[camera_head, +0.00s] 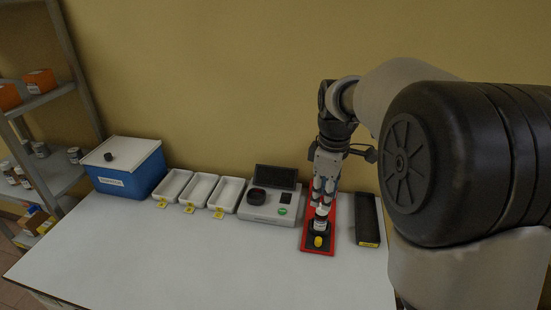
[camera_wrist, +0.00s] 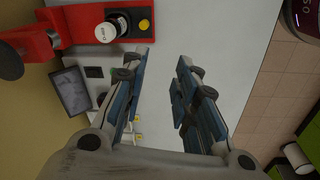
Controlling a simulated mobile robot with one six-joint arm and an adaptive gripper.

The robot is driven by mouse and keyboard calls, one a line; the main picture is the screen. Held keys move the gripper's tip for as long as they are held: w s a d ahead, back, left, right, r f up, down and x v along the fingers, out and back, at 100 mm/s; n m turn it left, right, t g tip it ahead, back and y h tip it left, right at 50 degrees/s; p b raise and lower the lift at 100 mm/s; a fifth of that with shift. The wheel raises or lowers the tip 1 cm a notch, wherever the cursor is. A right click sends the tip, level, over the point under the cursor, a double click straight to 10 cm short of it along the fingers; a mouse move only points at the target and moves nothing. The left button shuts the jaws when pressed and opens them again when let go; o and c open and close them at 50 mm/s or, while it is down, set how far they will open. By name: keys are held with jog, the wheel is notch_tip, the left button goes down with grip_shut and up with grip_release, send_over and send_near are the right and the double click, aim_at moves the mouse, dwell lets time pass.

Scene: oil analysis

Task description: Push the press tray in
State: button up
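The red press (camera_head: 334,190) stands near the back of the white table. Its black tray (camera_head: 310,237) has a yellow knob (camera_head: 318,241) at the front end. A small jar with a white label (camera_head: 321,212) stands on the tray behind the knob. In the wrist view the press (camera_wrist: 60,18) is at the upper left, with the labelled jar (camera_wrist: 112,27) upright on the tray and the yellow knob (camera_wrist: 144,24) beside it. My gripper (camera_head: 323,198) is at the press in the head view, partly hiding it. In the wrist view my gripper (camera_wrist: 168,62) is open and empty, its fingers apart.
Left of the press are an instrument (camera_head: 270,208) with a dark screen, several white trays (camera_head: 199,189) and a blue box (camera_head: 130,172). A long black case (camera_head: 368,220) lies to its right. The front of the table (camera_head: 190,255) is clear. Shelves (camera_head: 50,165) stand at left.

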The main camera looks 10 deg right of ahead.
aim_at(319, 239)
jog(key=w+d+f+n+g, duration=0.1)
jog(key=w+d+f+n, duration=0.2)
jog(key=w+f, duration=0.35)
jog(key=f+b, duration=0.1)
jog(key=f, duration=0.4)
jog(key=f+b, duration=0.2)
jog(key=f, duration=0.4)
jog(key=s+f+b, duration=0.1)
jog(key=f+b, duration=0.1)
jog(key=f, duration=0.4)
jog(key=shift+f, duration=0.25)
grip_shut()
